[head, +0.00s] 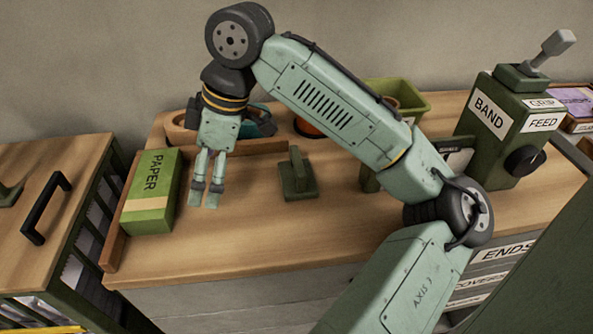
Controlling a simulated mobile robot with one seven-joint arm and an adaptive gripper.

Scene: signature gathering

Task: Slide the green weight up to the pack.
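The green weight (297,187), a dark green block with an upright handle, stands on the wooden worktop right of my gripper. The pack (152,200) is a green box marked PAPER, lying at the worktop's left end. My gripper (204,203) points down between the two, closer to the pack. Its fingers are together with nothing visible between them. There is a clear gap between my gripper and the weight. Whether the fingertips touch the worktop or the pack cannot be told from this view.
A wooden strip (262,147) runs behind the weight, and another (116,240) edges the left side by the pack. A green bin (408,98) stands at the back. The dark green BAND FEED machine (493,135) stands at the right. The worktop (240,240) in front is clear.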

